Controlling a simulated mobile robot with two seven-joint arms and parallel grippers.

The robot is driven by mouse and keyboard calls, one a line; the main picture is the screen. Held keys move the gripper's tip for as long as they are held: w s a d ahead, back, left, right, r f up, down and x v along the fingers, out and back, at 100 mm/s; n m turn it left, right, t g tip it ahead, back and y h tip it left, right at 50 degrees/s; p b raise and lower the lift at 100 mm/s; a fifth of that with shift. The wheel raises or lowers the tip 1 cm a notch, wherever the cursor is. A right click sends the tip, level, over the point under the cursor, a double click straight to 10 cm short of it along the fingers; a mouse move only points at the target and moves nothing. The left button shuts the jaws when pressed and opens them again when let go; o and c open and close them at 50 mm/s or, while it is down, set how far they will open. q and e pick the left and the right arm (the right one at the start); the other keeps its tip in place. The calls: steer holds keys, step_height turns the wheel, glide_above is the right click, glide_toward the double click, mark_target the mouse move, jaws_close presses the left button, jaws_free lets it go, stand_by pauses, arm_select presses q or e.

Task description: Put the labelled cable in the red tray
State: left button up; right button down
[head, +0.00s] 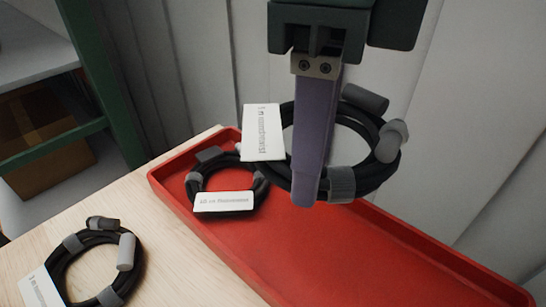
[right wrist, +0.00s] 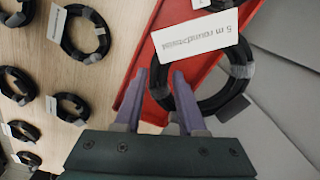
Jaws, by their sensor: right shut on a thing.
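My right gripper (head: 307,192) is shut on a coiled black cable (head: 374,178) with grey ties and a white label. It holds this coil above the red tray (head: 330,262). In the right wrist view the coil (right wrist: 240,70) hangs at the fingers (right wrist: 160,84), and its label (right wrist: 195,40) starts with "5 m round"; the rest is hard to read. Another labelled black coil (head: 262,188) lies in the tray's far left end, its label seeming to start with "10 m". My left gripper is out of view.
A third labelled coil (head: 70,262) lies on the wooden table (head: 185,275) left of the tray. The right wrist view shows several more coils (right wrist: 85,38) on the table. The tray's near right part is bare. Grey panels (head: 460,110) stand behind it.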

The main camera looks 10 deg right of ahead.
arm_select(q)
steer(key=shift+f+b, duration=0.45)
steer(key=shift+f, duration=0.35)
arm_select(e)
step_height(320, 180, down, 11)
steer(key=shift+f, duration=0.1)
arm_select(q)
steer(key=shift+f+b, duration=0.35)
arm_select(e)
step_height(320, 180, down, 4)
steer(key=shift+f, duration=0.2)
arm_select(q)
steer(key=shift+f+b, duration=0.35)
arm_select(e)
steer(key=shift+f, duration=0.35)
steer(key=c, duration=0.9)
jaws_free()
steer(key=shift+o, duration=0.7)
